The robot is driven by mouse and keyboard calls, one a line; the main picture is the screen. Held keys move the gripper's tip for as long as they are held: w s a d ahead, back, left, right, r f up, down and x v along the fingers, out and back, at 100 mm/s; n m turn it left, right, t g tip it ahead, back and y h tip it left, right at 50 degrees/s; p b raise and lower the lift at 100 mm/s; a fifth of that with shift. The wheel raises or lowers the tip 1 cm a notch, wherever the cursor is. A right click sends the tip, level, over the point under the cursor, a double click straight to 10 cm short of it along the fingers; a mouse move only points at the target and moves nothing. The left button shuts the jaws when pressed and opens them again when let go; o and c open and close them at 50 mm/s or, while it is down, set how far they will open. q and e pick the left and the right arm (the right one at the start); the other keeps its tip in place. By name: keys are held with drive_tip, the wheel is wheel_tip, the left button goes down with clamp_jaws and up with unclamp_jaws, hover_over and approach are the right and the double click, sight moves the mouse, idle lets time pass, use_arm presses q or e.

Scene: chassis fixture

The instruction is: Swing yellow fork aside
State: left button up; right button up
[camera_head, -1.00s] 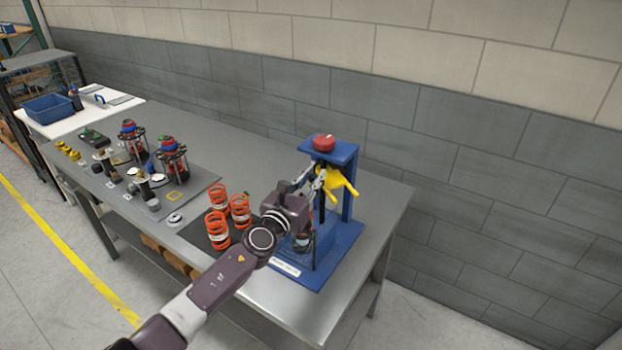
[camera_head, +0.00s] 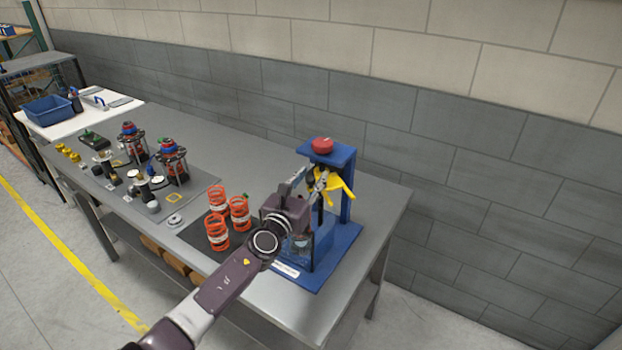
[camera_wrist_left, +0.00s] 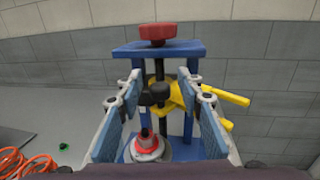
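The yellow fork (camera_head: 338,187) is on the blue press fixture (camera_head: 344,155), under its red knob (camera_head: 322,145). In the left wrist view the yellow fork (camera_wrist_left: 228,94) sits around the dark central screw, its prongs pointing right. My left gripper (camera_head: 318,180) is in front of the fixture. In the left wrist view my left gripper (camera_wrist_left: 157,108) is open, its two blue-padded fingers wide apart. A black handle (camera_wrist_left: 154,95) shows between the fingers, with nothing clearly clamped. My right gripper is not in view.
Several orange springs (camera_head: 217,230) stand on a dark mat left of the fixture. Assembled units (camera_head: 173,162) and small parts stand farther left on the grey table (camera_head: 262,160). A block wall rises behind. A red-topped part (camera_wrist_left: 147,142) stands on the fixture base.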

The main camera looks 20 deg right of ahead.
use_arm(q)
drive_tip(key=shift+v, duration=3.8)
drive_tip(key=shift+d, duration=0.1)
